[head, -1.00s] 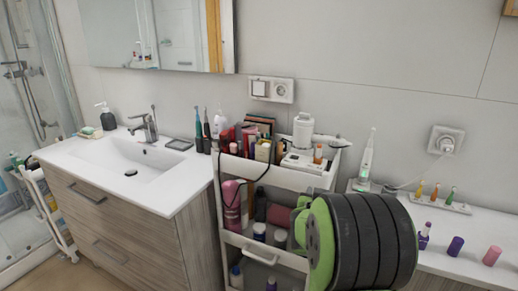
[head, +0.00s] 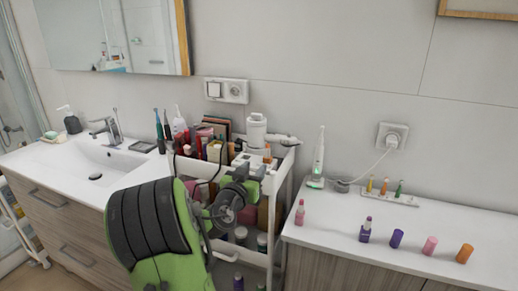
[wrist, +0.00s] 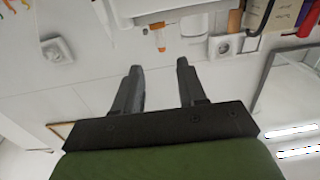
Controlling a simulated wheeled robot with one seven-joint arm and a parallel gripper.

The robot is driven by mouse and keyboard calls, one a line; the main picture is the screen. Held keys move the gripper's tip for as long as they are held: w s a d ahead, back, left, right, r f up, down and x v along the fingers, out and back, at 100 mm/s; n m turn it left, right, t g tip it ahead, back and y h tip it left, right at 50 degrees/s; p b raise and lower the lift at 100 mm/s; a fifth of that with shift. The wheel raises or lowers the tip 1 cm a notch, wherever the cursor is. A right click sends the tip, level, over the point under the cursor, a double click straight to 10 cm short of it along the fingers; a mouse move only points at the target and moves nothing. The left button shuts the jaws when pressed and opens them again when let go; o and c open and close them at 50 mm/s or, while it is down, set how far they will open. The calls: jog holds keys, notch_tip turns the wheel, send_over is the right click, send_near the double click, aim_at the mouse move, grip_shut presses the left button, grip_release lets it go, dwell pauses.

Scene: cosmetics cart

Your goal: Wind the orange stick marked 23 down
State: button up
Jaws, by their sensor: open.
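A short orange cylinder-shaped stick (head: 464,253) stands upright at the right end of a row on the white counter. No number on it is readable at this size. It is not clearly seen in the wrist view. My gripper (head: 246,172) is in front of the cart, well to the left of the orange stick and apart from it. In the wrist view my gripper (wrist: 159,68) shows two dark fingers spread apart with nothing between them.
A pink stick (head: 429,245), a purple one (head: 396,238), a violet bottle (head: 365,230) and a pink bottle (head: 299,213) share the counter. Behind stand a small tray (head: 400,199) and a charging toothbrush (head: 318,160). The crowded cart (head: 283,190) is partly hidden by my arm.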

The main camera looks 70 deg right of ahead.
aim_at(266, 152)
jog(key=d, duration=0.4)
jog(key=d+p, duration=0.1)
jog(key=d, duration=0.3)
jog(key=s+d+p, duration=0.1)
jog(key=d, duration=0.3)
jog(key=shift+d, duration=0.4)
jog(key=shift+w, duration=0.1)
grip_shut()
